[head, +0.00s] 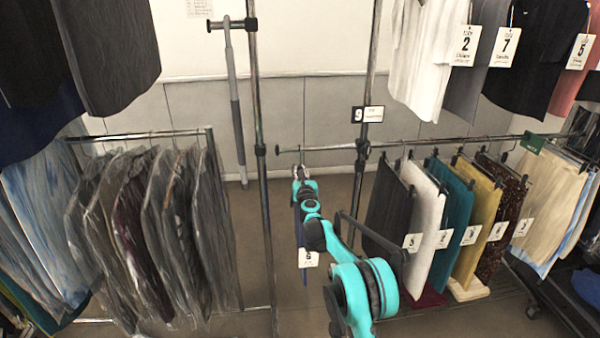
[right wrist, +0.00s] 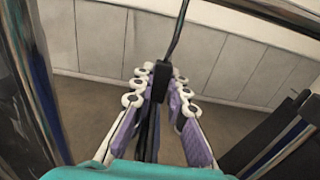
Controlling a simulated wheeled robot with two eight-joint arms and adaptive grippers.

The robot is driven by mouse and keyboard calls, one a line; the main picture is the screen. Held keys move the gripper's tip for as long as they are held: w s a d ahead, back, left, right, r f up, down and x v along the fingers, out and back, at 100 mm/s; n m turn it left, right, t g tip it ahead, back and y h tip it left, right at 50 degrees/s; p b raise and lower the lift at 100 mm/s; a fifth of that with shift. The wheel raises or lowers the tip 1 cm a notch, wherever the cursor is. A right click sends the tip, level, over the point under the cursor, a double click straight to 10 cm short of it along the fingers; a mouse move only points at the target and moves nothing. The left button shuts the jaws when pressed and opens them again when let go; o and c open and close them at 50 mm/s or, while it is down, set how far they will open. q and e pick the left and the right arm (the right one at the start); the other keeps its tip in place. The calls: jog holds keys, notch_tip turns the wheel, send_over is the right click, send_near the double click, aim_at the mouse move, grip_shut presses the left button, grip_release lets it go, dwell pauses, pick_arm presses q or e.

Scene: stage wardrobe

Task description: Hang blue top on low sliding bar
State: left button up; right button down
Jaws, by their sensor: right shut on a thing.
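My right gripper (head: 300,172) is shut on the dark hanger (right wrist: 160,82) just below the left end of the low bar (head: 335,147). The blue top (head: 300,235) hangs below it, seen nearly edge-on as a narrow dark blue strip, with a white tag (head: 308,258) marked 6. My arm hides part of it. In the right wrist view, the fingers (right wrist: 160,85) close from both sides on the hanger's black neck, and a thin hook stem rises from it. I cannot tell whether the hook rests on the bar. My left gripper is not in view.
Dark, white, teal, yellow and speckled garments (head: 455,205) hang further right on the low bar. An upright post (head: 262,190) stands left of my gripper. Bagged garments (head: 150,230) fill the left rack. More clothes hang above at right.

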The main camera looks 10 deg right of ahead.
jog(key=shift+f, duration=0.1)
jog(key=c, duration=1.4)
grip_release()
jog(key=shift+c, duration=0.2)
jog(key=s, duration=1.1)
jog(key=shift+s, duration=0.4)
jog(key=s+a+r+n+g+y, duration=0.25)
jog(key=s+r+n, duration=0.25)
jog(key=s+n, duration=0.5)
jog(key=s+a+r+n+g+y, duration=0.1)
jog(key=s+a+r+n+y, duration=0.3)
jog(key=s+n, duration=0.55)
jog(key=s+d+f+n+g+h, duration=0.2)
jog(key=s+d+f+n, duration=0.1)
jog(key=s, duration=0.7)
jog(key=s+d+f+n+g+h, duration=0.2)
jog(key=s+d+f+n+g, duration=0.1)
jog(key=s+n, duration=0.5)
jog(key=s+d+f+n+g+h, duration=0.2)
jog(key=s+d+f+n, duration=0.3)
jog(key=s, duration=0.8)
notch_tip(320, 180, down, 2)
jog(key=shift+f, duration=0.1)
jog(key=shift+n+h, duration=0.25)
